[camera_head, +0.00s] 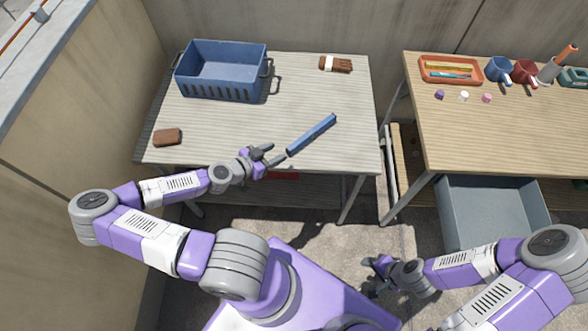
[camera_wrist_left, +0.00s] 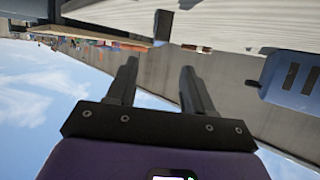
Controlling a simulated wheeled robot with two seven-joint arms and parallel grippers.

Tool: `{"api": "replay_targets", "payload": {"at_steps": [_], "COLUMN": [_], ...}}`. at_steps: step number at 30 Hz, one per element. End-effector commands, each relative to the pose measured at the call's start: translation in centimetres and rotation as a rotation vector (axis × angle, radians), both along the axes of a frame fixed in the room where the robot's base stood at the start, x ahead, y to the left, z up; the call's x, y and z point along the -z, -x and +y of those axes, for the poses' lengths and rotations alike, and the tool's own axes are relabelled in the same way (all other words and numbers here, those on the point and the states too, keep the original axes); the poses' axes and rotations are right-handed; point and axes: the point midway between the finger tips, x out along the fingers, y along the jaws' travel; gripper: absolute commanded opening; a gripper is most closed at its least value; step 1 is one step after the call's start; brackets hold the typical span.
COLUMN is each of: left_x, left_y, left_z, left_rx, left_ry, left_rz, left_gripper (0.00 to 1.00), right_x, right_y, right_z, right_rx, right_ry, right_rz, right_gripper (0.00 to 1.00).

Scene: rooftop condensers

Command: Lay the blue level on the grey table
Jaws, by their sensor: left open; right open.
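The blue level (camera_head: 311,134) lies flat and diagonally on the grey table (camera_head: 210,125), near its front right part. My left gripper (camera_head: 270,154) is open and empty at the table's front edge, just left of the level's near end and apart from it. In the left wrist view its two fingers (camera_wrist_left: 159,88) are spread, with the table edge (camera_wrist_left: 240,25) beyond them. I cannot clearly make out the level in that view. My right gripper (camera_head: 377,272) is open and low over the floor, away from both tables.
A blue basket (camera_head: 222,88) stands at the grey table's back left. A brown block (camera_head: 167,137) is at its left, and a brown brush (camera_head: 337,64) at the back right. A wooden table (camera_head: 480,135) with cups and a tray stands right, with a grey bin (camera_head: 495,212) below.

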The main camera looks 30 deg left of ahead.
Motion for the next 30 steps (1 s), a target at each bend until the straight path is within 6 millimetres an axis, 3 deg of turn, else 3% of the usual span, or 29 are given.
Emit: {"api": "replay_targets", "payload": {"at_steps": [5, 8, 13, 18, 21, 25, 30], "left_x": [0.5, 1.5, 4.2, 6.8, 8.2, 9.7, 11.3], "left_y": [-0.5, -1.2, -0.9, 1.7, 3.7, 6.4, 9.1], "left_z": [-1.7, -5.5, -14.2, -21.2, -24.1, -26.3, -27.1], "left_rx": [0.028, 0.082, 0.185, 0.232, 0.227, 0.181, 0.055], "left_ry": [0.046, 0.141, 0.348, 0.475, 0.504, 0.497, 0.433], "left_rz": [0.023, 0.087, 0.299, 0.567, 0.725, 0.913, 1.099], "left_gripper": [0.52, 0.52, 0.52, 0.52, 0.52, 0.52, 0.52], "right_x": [0.0, 0.0, 0.0, 0.0, 0.0, 0.0, 0.0], "right_y": [0.0, 0.0, 0.0, 0.0, 0.0, 0.0, 0.0], "right_z": [0.0, 0.0, 0.0, 0.0, 0.0, 0.0, 0.0], "right_rx": [0.0, 0.0, 0.0, 0.0, 0.0, 0.0, 0.0], "right_ry": [0.0, 0.0, 0.0, 0.0, 0.0, 0.0, 0.0], "right_rz": [0.0, 0.0, 0.0, 0.0, 0.0, 0.0, 0.0], "right_gripper": [0.57, 0.57, 0.57, 0.57, 0.57, 0.57, 0.57]}}
